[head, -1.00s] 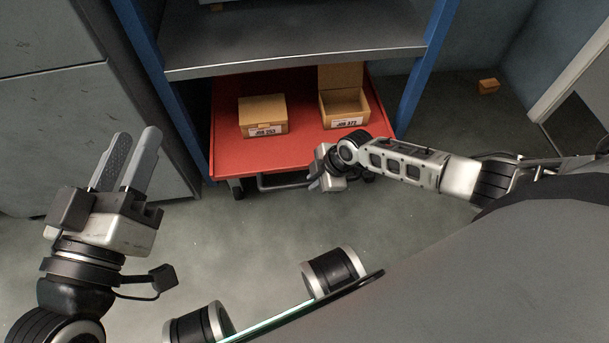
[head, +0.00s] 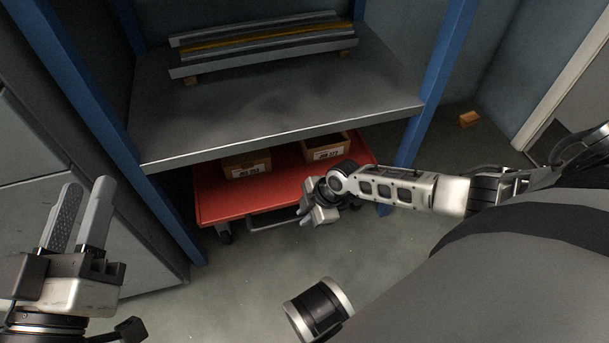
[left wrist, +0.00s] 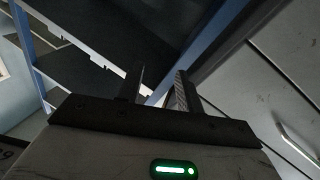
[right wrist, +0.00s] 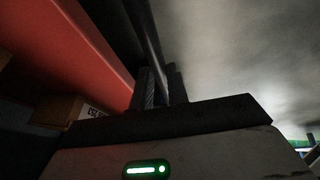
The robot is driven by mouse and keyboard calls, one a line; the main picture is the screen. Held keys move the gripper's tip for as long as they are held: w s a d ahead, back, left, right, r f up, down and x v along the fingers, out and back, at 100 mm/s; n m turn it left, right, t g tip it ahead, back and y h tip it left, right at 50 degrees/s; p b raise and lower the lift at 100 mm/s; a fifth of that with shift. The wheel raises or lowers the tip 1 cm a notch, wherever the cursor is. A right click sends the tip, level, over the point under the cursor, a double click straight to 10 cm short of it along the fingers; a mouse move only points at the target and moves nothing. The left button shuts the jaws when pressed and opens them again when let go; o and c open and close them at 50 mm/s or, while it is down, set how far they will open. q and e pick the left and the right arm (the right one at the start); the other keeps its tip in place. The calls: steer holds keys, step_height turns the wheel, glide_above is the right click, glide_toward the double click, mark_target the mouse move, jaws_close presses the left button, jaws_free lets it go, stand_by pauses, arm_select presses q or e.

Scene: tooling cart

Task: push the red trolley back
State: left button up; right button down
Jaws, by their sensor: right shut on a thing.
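The red trolley (head: 232,203) stands low under the grey shelf, its front part sticking out between the blue posts. Two cardboard boxes ride on it, a left one (head: 247,166) and a right one (head: 326,149), partly hidden by the shelf. My right gripper (head: 307,213) is at the trolley's front, shut on the dark handle bar (head: 268,222). In the right wrist view the bar (right wrist: 146,40) runs between the fingers, beside the trolley's red edge (right wrist: 88,50). My left gripper (head: 82,212) is open and empty at the far left, away from the trolley.
The grey shelf (head: 270,125) overhangs the trolley and carries long metal bars (head: 262,42). Blue posts (head: 425,100) flank the bay. A grey cabinet (head: 30,150) stands at the left. The floor in front is clear.

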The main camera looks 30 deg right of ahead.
steer(key=shift+w+r, duration=0.1)
steer(key=shift+w, duration=0.2)
arm_select(q)
steer(key=shift+f, duration=0.1)
arm_select(e)
steer(key=c, duration=1.4)
jaws_free()
steer(key=shift+o, duration=0.2)
